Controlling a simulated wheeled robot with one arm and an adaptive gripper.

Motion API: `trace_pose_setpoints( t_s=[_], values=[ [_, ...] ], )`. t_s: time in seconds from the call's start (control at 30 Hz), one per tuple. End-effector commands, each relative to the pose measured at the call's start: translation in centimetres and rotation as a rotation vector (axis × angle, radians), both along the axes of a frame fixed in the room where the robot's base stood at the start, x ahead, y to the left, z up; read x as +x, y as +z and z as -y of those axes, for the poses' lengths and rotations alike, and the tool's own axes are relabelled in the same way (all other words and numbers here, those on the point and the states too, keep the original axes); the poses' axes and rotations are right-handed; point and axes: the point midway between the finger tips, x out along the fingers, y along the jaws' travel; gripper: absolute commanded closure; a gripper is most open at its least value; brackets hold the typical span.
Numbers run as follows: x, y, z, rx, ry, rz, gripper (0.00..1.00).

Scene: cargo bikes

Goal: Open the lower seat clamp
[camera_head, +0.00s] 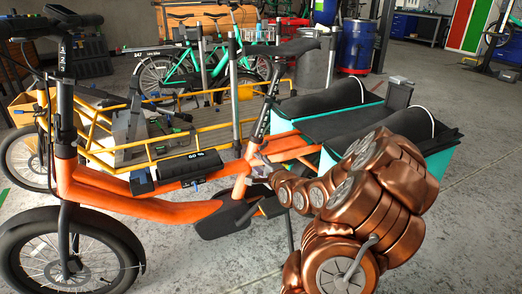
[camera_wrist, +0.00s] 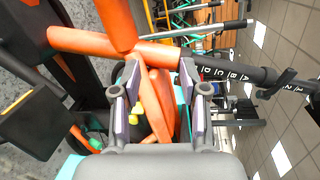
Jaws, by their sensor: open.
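In the wrist view the picture is turned sideways, and the lettered post (camera_wrist: 228,70) runs right from the orange tube (camera_wrist: 155,50). A dark lever (camera_wrist: 284,82) sticks out farther up the post. My gripper (camera_wrist: 163,78) is open, its fingers either side of orange frame tubes; touching cannot be told. My gripper (camera_head: 262,172) is small and partly hidden in the head view.
Teal-sided cargo bags (camera_head: 325,155) with black covers sit behind the post, close to my copper arm. A yellow-framed cargo bike (camera_head: 150,150) and a green bike (camera_head: 215,65) stand behind. Grey floor is open at the right.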

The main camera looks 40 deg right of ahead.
Motion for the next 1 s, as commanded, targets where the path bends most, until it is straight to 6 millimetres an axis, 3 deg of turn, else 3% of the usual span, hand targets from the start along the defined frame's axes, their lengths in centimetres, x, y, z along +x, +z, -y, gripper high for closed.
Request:
trace_pose_setpoints(
  t_s=[0.13,0.37,1.0],
  values=[
    [-1.5,0.9,2.8,0.074,-0.061,0.137,0.56],
    [-1.6,1.6,3.9,0.101,-0.079,0.198,0.56],
    [4.5,1.5,5.9,0.096,-0.076,0.194,0.56]
  ],
)
